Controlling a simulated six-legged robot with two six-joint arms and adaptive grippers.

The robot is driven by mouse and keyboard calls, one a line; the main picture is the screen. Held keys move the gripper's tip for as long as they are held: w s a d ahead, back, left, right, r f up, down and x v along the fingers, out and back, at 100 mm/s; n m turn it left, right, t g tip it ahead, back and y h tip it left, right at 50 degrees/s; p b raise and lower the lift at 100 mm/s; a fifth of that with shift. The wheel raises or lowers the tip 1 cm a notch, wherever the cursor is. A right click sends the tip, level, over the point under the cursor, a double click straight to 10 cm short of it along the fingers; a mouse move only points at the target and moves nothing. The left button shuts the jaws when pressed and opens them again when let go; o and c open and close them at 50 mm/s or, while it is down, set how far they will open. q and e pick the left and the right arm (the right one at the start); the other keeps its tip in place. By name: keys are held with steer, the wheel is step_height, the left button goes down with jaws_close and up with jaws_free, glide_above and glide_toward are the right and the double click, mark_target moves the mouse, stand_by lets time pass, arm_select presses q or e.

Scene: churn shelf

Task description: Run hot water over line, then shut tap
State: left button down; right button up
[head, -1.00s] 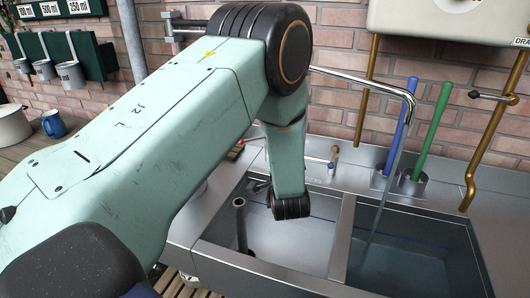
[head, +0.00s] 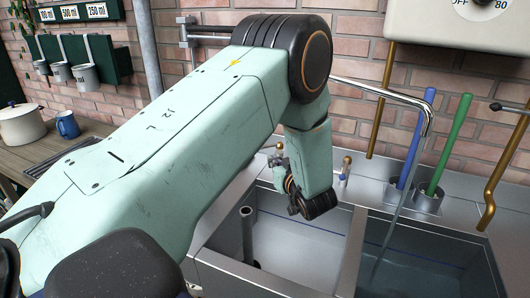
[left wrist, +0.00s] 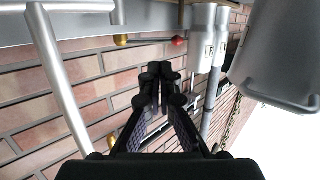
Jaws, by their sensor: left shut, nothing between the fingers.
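A chrome spout (head: 427,108) reaches over the right basin (head: 480,255). A thin stream of water (head: 403,185) falls from it into water (head: 415,278) lying in that basin. A dark blue line (head: 425,257) runs along the basin wall; the exact level against it is hard to tell. My left gripper (head: 283,168) is behind the left basin (head: 268,225), partly hidden by my arm. In the left wrist view my left gripper (left wrist: 160,72) is shut and empty, below a red knob (left wrist: 179,41) and a brass end (left wrist: 122,40). My right gripper is out of view.
A blue-handled tool (head: 418,135) and a green-handled tool (head: 455,140) stand in holders behind the right basin. A white heater (head: 430,25) with a dial hangs above. A pot (head: 22,125) and blue mug (head: 67,125) are on the left counter.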

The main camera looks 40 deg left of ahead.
mark_target(261, 148)
arm_select(q)
steer(key=x, duration=0.9)
steer(key=shift+w+f, duration=0.15)
steer(key=shift+w, duration=0.2)
steer(key=shift+s+t, duration=0.2)
steer(key=shift+t, duration=0.1)
